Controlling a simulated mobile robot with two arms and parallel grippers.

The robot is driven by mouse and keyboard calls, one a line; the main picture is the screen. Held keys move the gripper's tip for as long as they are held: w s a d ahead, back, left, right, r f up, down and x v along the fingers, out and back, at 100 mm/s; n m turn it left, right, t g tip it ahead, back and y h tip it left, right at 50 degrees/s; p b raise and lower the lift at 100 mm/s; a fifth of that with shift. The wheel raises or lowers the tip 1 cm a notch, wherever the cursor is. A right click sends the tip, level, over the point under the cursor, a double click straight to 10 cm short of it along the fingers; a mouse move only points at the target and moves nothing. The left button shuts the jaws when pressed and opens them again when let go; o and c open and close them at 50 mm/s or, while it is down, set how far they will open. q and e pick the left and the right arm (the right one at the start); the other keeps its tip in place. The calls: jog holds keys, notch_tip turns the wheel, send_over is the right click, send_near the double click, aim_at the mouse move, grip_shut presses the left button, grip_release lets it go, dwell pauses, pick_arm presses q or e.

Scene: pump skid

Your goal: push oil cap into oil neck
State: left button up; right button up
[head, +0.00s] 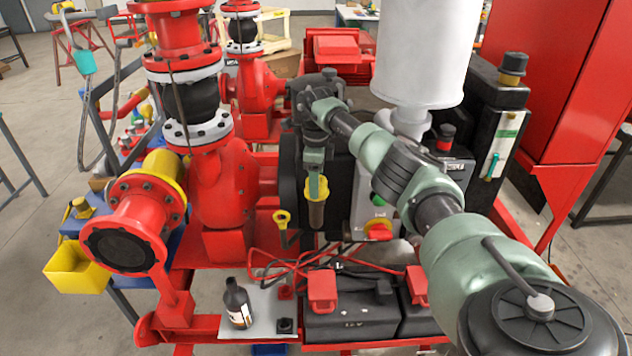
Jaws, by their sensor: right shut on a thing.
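My right arm comes in from the lower right, and its gripper (316,178) points down in front of the black engine. It is shut on a yellow cap, which I take as the oil cap (318,190). A tan-brown upright cylinder, which looks like the oil neck (316,215), shows directly below the cap. The two line up in this view; I cannot tell whether the cap touches the neck or how deep it sits. The fingertips are small and partly merge with the cap. My left gripper is not in view.
A yellow ring handle (282,217) stands just left of the neck. Red pump pipework (225,185) fills the left. A dark bottle (238,305) stands on a pale plate in front, beside a black battery (345,316) with red cables. A white cylinder (422,50) rises behind my arm.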

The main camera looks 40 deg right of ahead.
jog(key=shift+f, duration=0.3)
jog(key=o, duration=1.6)
jog(key=shift+o, duration=0.2)
